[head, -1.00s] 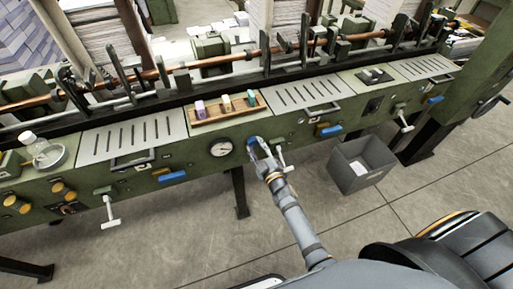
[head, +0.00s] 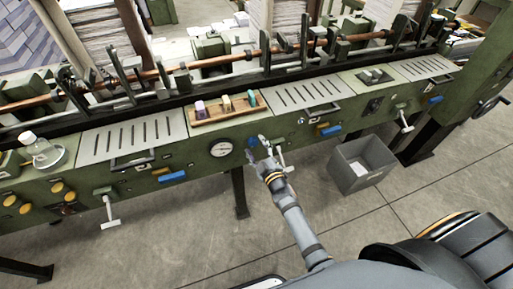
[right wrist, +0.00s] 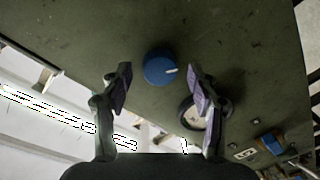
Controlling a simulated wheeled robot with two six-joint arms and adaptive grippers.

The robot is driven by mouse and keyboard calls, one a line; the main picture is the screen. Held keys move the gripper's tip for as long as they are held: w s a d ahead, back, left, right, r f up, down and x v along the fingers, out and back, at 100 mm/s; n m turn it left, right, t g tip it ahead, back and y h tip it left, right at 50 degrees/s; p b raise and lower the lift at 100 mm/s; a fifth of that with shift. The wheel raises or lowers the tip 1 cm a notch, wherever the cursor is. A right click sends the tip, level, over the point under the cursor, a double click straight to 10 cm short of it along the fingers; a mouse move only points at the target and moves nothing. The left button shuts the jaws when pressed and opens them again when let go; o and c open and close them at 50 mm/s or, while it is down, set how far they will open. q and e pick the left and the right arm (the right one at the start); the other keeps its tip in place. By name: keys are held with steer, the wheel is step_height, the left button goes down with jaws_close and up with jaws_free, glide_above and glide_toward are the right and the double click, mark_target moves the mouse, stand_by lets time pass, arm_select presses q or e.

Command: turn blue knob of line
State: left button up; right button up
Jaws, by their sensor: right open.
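The blue knob (head: 251,142) is on the green front panel of the line, just right of the round white gauge. In the right wrist view the knob (right wrist: 159,70) is round with a white pointer mark toward the right. My right gripper (head: 258,150) is in front of the panel beside the knob. Its two fingers (right wrist: 160,87) are spread wide, with the knob between and slightly beyond the tips, and a gap on both sides. Nothing is held. My left gripper is not in view.
The gauge (head: 221,149) sits left of the knob, and it shows beside a finger in the wrist view (right wrist: 194,117). A white T-handle (head: 280,157) sticks out close to the right. A wooden tray (head: 228,116) with colored items lies above. A grey bin (head: 361,164) stands on the floor.

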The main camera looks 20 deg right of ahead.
steer(key=shift+s, duration=0.4)
steer(key=s+d, duration=0.1)
steer(key=s, duration=1)
steer(key=shift+r, duration=0.2)
steer(key=shift+d, duration=0.1)
stand_by(1.0)
